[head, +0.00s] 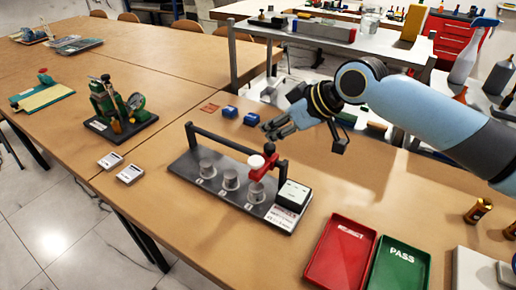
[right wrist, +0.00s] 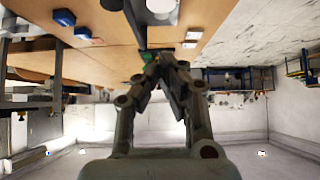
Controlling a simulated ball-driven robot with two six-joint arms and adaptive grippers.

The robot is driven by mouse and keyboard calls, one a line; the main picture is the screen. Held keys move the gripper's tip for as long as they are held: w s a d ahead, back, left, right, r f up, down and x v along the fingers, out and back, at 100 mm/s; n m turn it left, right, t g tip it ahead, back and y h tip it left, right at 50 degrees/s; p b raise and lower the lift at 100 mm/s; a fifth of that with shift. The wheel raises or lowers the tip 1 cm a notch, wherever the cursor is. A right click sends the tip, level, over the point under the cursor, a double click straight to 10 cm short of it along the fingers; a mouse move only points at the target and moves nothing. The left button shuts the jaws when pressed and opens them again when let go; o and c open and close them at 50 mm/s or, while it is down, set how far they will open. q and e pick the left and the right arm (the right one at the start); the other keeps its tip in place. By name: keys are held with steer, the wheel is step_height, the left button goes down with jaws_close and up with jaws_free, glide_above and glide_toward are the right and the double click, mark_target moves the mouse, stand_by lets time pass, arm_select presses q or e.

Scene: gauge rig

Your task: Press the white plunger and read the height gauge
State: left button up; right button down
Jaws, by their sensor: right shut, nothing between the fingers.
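The gauge rig stands on the wooden table in the head view, with a dark base (head: 182,166), a rail across the top and several grey cylinders on the base. The white plunger (head: 256,161) tops a red carriage (head: 262,172) on the rail, near its right end. A white gauge box (head: 292,197) sits at the base's right end; I cannot read a value on it. My right gripper (head: 268,131) is shut and empty, above and behind the plunger and apart from it. In the right wrist view its fingertips (right wrist: 155,58) meet. My left gripper is out of view.
A red REJECT tray (head: 341,250) and a green PASS tray (head: 402,264) lie at the front right. Two blue blocks (head: 229,111) lie behind the rig. Two small white-grey pieces (head: 129,174) lie left of it. A green machine (head: 118,107) stands further left.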

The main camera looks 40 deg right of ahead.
mark_target(255, 159)
steer(key=x, duration=0.6)
steer(key=shift+a+r, duration=0.1)
step_height(255, 159, down, 2)
steer(key=shift+s+f, duration=0.2)
steer(key=shift+f, duration=0.05)
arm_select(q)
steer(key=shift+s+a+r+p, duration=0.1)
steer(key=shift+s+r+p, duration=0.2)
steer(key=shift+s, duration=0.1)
arm_select(e)
steer(key=shift+f, duration=0.7)
step_height(255, 159, down, 3)
steer(key=shift+s+r+b, duration=0.1)
steer(key=shift+r+b, duration=0.1)
steer(key=shift+b, duration=0.9)
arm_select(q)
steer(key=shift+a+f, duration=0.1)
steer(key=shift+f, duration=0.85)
